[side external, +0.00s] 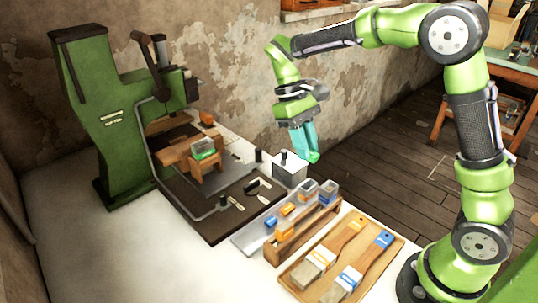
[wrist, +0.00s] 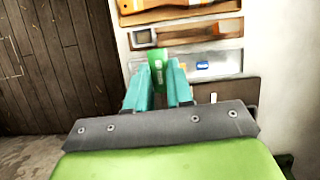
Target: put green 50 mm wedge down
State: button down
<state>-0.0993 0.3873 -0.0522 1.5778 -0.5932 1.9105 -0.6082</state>
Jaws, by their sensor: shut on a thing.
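The green wedge (wrist: 158,72) is between the two teal fingers of my gripper (wrist: 160,82) in the wrist view, and the fingers are shut on it. In the side view my gripper (side external: 305,148) points down, and a green bit of the wedge (side external: 314,157) shows at the fingertips. The wedge is in the air, near the far edge of the white table and to the right of a grey box with a dark knob (side external: 289,170). The fingers hide much of the wedge.
The green press (side external: 100,110) stands at the left, with wooden blocks and a green-fronted piece (side external: 203,148) on its dark base. A grey tray (side external: 248,237), a wooden rack (side external: 290,248) and a brush tray (side external: 392,262) lie in front. The table's left front is clear.

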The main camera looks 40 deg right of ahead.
jog(key=d, duration=0.2)
jog(key=n+t, duration=0.9)
jog(key=n, duration=2.6)
send_over(254, 287)
jog(key=s, duration=0.2)
notch_tip(254, 287, down, 8)
jog(key=shift+n, duration=0.3)
jog(key=f, duration=0.9)
jog(key=shift+w+f, duration=0.25)
jog(key=shift+f, duration=0.15)
jog(key=shift+f, duration=0.1)
jog(key=c, duration=1)
grip_release()
